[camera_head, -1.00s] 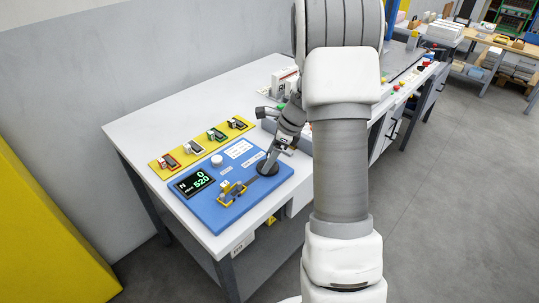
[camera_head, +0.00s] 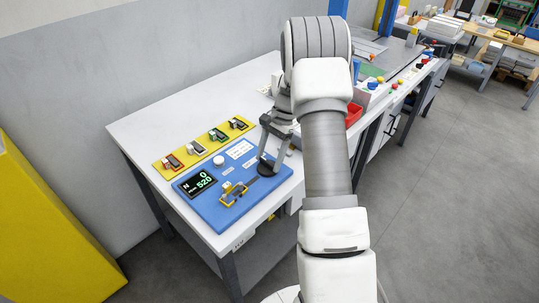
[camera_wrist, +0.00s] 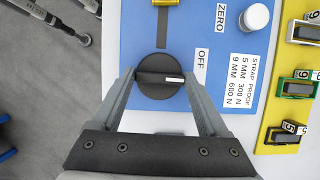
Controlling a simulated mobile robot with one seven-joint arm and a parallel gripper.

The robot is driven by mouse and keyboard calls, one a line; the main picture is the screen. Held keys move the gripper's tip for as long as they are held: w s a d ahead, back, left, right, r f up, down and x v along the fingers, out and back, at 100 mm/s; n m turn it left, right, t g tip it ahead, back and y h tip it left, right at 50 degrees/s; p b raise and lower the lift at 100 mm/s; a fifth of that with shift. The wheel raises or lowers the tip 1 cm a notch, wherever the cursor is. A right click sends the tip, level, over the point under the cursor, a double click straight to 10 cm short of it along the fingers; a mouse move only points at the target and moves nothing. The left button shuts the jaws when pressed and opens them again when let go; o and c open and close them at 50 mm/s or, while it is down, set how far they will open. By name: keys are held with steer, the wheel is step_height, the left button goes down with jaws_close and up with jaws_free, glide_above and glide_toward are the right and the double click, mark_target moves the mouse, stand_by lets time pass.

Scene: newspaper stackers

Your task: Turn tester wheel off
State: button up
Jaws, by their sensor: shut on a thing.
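The tester wheel is a round black knob (camera_head: 267,168) with a raised bar, on the right part of a blue tester panel (camera_head: 215,205). In the wrist view the knob (camera_wrist: 155,62) has its bar lying level, with the white mark at the bar's right end. An OFF label (camera_wrist: 201,60) is printed just right of the knob. My gripper (camera_wrist: 160,77) is shut on the knob, one finger at each end of the bar. In the head view my gripper (camera_head: 268,158) comes down onto the knob from above.
A display (camera_head: 195,184) on the panel reads 0 and 520. A white button (camera_wrist: 255,16) sits by the ZERO label, and a yellow clamp (camera_head: 233,193) is on the panel. A yellow strip (camera_head: 205,145) with several small devices lies behind. The bench's left end is clear.

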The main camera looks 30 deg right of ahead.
steer(key=n, duration=0.2)
steer(key=n+g+h, duration=0.1)
steer(key=n, duration=0.1)
steer(key=shift+w+n+g+p, duration=0.1)
steer(key=shift+n+g+p, duration=0.2)
steer(key=shift+p, duration=0.1)
steer(key=n, duration=0.2)
steer(key=n+g+h, duration=0.1)
steer(key=n, duration=0.1)
steer(key=shift+w+a+n, duration=0.1)
steer(key=shift+a+n, duration=0.05)
steer(key=shift+n, duration=0.15)
steer(key=n+h, duration=0.1)
steer(key=n, duration=0.1)
steer(key=n+h, duration=0.1)
steer(key=n, duration=0.1)
steer(key=shift+a+n+g+p, duration=0.15)
steer(key=shift+n+g+p, duration=0.15)
steer(key=shift+a+n+h, duration=0.1)
steer(key=shift+n+h, duration=0.9)
steer(key=shift+n, duration=1.2)
steer(key=o, duration=1.2)
steer(key=shift+o, duration=0.2)
steer(key=p+v, duration=0.1)
steer(key=v, duration=1.6)
steer(key=shift+s+r, duration=0.2)
steer(key=shift+r, duration=0.1)
